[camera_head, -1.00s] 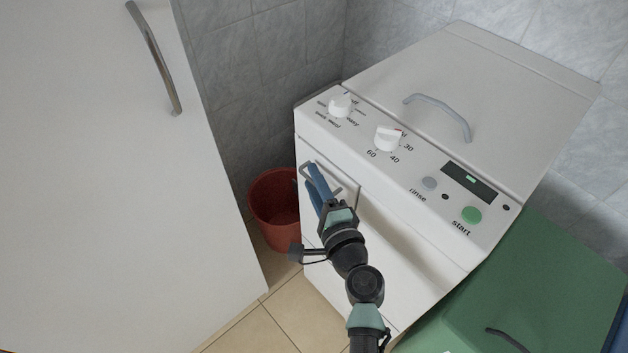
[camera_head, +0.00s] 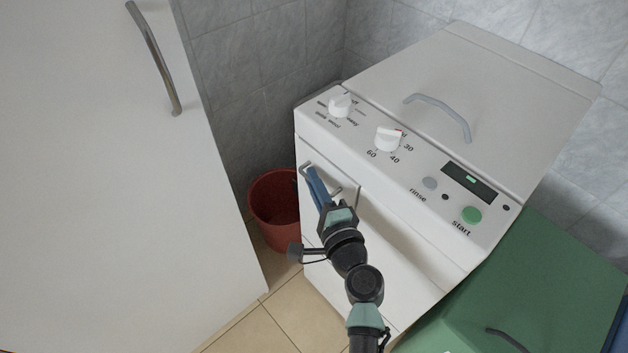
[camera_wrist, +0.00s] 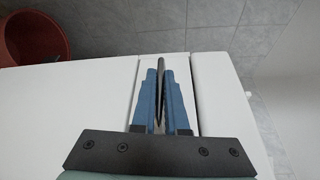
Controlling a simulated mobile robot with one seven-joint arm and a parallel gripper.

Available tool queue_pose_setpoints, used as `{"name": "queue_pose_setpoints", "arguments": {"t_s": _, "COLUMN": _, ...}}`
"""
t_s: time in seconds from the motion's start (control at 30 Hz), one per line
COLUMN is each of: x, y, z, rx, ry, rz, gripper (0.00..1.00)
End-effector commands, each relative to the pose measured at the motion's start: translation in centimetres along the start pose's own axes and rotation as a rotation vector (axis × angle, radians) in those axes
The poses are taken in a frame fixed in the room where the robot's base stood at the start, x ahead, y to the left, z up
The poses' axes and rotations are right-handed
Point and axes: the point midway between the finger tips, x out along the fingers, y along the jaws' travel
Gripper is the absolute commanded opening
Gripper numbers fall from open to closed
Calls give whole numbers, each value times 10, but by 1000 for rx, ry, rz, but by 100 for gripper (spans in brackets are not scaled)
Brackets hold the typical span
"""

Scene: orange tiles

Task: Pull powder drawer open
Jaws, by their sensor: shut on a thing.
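The powder drawer (camera_head: 337,180) is the small white front panel at the upper left of the white washing machine's front. Its grey bar handle (camera_head: 308,169) shows beside my fingers. My gripper (camera_head: 313,176) reaches it from the front with blue fingers. In the wrist view the blue fingers (camera_wrist: 161,88) are closed around the dark handle bar (camera_wrist: 161,75), which is seen edge-on between them. The drawer front shows behind them, with dark seams on both sides. The drawer looks flush with the machine or nearly so; I cannot tell exactly.
A red bucket (camera_head: 274,207) stands on the floor left of the machine; it also shows in the wrist view (camera_wrist: 32,38). A white cabinet door (camera_head: 95,190) fills the left. A green unit (camera_head: 540,285) stands at the right. Tiled floor (camera_head: 262,330) is free in front.

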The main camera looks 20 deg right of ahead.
Motion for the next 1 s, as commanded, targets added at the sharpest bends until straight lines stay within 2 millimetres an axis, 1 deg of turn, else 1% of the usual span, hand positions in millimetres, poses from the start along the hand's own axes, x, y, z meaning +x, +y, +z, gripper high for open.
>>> {"name": "queue_pose_setpoints", "arguments": {"t_s": 0.9, "x": 0, "y": 0, "z": 0, "rx": 0, "ry": 0, "rz": 1, "gripper": 0}}
{"name": "queue_pose_setpoints", "arguments": {"t_s": 1.0, "x": -3, "y": 2, "z": 6, "rx": -1, "ry": -2, "rz": 3, "gripper": 0}}
